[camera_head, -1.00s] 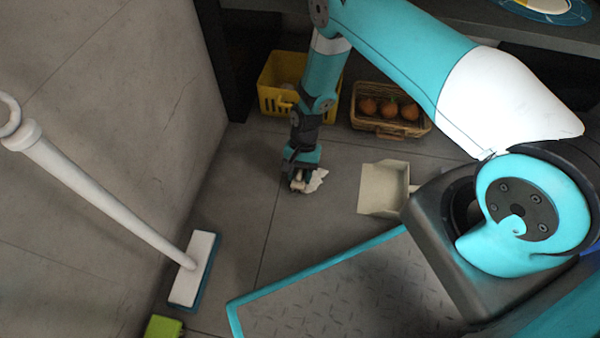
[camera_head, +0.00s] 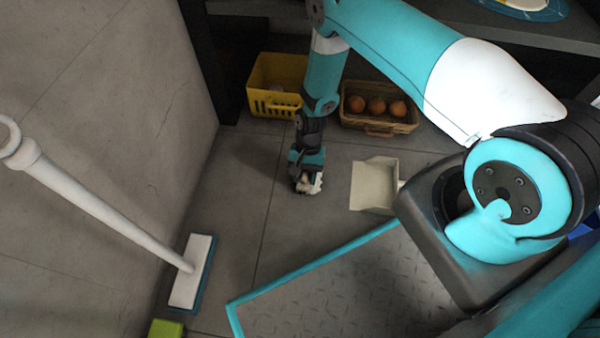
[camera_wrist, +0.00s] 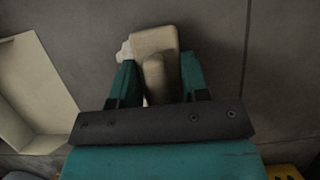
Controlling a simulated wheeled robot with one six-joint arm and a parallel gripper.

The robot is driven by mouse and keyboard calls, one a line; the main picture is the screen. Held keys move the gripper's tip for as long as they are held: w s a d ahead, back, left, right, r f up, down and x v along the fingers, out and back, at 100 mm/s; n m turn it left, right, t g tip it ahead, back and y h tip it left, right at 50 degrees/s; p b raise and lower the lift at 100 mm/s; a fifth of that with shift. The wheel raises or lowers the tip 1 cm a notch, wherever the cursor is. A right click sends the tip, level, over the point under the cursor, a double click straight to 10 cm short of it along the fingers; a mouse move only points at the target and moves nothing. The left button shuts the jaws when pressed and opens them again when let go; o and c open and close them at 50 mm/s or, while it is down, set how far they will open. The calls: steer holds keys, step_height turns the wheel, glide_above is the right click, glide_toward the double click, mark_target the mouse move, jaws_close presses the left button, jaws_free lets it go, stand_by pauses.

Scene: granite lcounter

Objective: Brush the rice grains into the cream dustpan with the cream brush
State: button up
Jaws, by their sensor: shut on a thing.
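My gripper (camera_head: 306,186) points down close to the floor, left of the dustpan in the head view. In the wrist view my gripper (camera_wrist: 155,85) is shut on the handle of the cream brush (camera_wrist: 155,42). Pale bristles show at the brush's left edge there. In the head view the brush (camera_head: 313,184) is mostly hidden by the gripper. The cream dustpan (camera_head: 374,184) lies flat on the floor, a short gap to the right; part of it also shows at the left of the wrist view (camera_wrist: 36,85). I cannot make out any rice grains.
A yellow basket (camera_head: 275,103) and a wicker basket (camera_head: 375,127) with orange fruit stand behind. A white-handled mop (camera_head: 190,272) leans at the left near a green object (camera_head: 165,329). My base lies in front. The floor between gripper and mop is clear.

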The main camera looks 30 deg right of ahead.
steer(key=shift+s+d+p, duration=0.65)
steer(key=shift+s+d, duration=0.5)
steer(key=shift+d, duration=0.45)
steer(key=shift+s+d+p, duration=0.7)
steer(key=shift+s+d, duration=0.4)
steer(key=shift+d, duration=0.45)
steer(key=shift+s+d+p, duration=0.65)
steer(key=shift+s+d, duration=0.5)
steer(key=shift+d, duration=0.45)
steer(key=shift+d+r, duration=0.1)
steer(key=shift+r, duration=0.05)
steer(key=shift+s+d, duration=0.2)
steer(key=shift+s, duration=0.05)
steer(key=shift+d+p, duration=0.1)
steer(key=shift+p, duration=0.2)
steer(key=shift+s+d, duration=0.2)
steer(key=shift+d, duration=0.05)
steer(key=shift+s+d, duration=0.25)
steer(key=shift+d, duration=0.05)
steer(key=shift+s+d+p, duration=0.25)
steer(key=shift+d+p, duration=0.1)
